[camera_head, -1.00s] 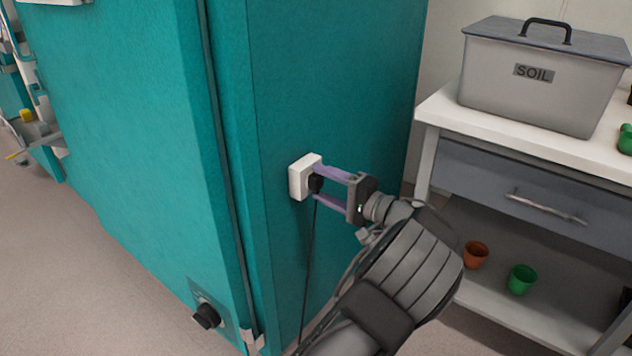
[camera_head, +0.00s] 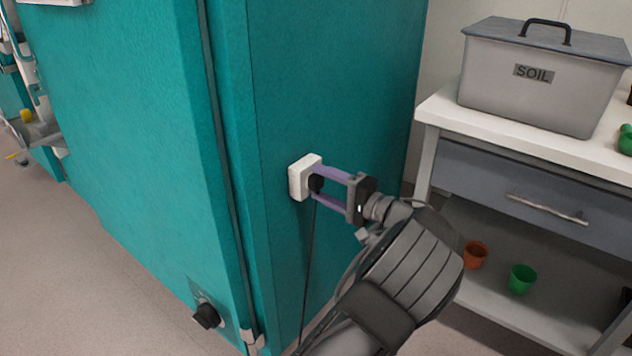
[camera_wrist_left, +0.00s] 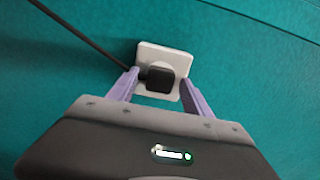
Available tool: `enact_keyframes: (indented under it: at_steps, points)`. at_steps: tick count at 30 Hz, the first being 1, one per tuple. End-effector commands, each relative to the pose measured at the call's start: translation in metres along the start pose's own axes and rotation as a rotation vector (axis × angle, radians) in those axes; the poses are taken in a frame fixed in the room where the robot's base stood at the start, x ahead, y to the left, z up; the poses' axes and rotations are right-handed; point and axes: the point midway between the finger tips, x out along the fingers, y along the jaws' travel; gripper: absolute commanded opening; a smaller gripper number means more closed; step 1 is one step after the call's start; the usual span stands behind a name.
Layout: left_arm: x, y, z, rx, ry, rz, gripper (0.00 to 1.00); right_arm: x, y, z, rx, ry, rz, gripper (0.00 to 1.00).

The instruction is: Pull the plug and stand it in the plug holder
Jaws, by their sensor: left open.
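The black plug (camera_head: 316,183) sits in a white wall socket (camera_head: 300,178) on the side of the teal chamber. A black cord hangs down from it. In the left wrist view the plug (camera_wrist_left: 160,77) is seated in the white socket (camera_wrist_left: 163,55), and its cord runs off to the upper left. My left gripper (camera_head: 322,184) is open, with its purple fingers on either side of the plug. In the left wrist view the left gripper's (camera_wrist_left: 160,86) fingertips are close to the socket plate, with a gap at the right finger. I see no plug holder.
The teal chamber (camera_head: 330,90) fills the middle, with a black knob (camera_head: 206,315) low on its front. At the right is a bench (camera_head: 440,108) with a grey soil bin (camera_head: 540,85). An orange pot (camera_head: 475,255) and a green pot (camera_head: 522,278) stand on its lower shelf.

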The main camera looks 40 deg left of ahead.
Motion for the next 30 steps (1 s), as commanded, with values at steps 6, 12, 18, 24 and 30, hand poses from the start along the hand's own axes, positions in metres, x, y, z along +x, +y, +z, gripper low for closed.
enact_keyframes:
  at_steps: [6, 12, 18, 24, 30]
  points:
    - [0.0000, -0.0006, 0.0000, 0.000, 0.000, 0.000, 0.58, -0.0011, -0.0004, -0.0001, 0.000, 0.000, 0.000, 0.36]
    - [0.0000, -0.0001, 0.0000, 0.000, 0.000, 0.000, 0.58, -0.0018, -0.0007, -0.0001, 0.000, 0.000, 0.000, 0.36]
    - [0.0000, -0.0001, 0.0000, 0.000, 0.000, 0.000, 0.50, -0.0017, -0.0006, -0.0001, 0.000, 0.000, 0.000, 0.36]
    - [0.0000, -0.0002, 0.0000, 0.000, 0.000, 0.000, 0.34, -0.0017, -0.0006, -0.0001, 0.000, 0.000, 0.000, 0.36]
    - [0.0000, -0.0002, 0.0000, 0.000, 0.000, 0.000, 0.17, -0.0017, -0.0007, -0.0001, 0.000, 0.000, 0.000, 0.36]
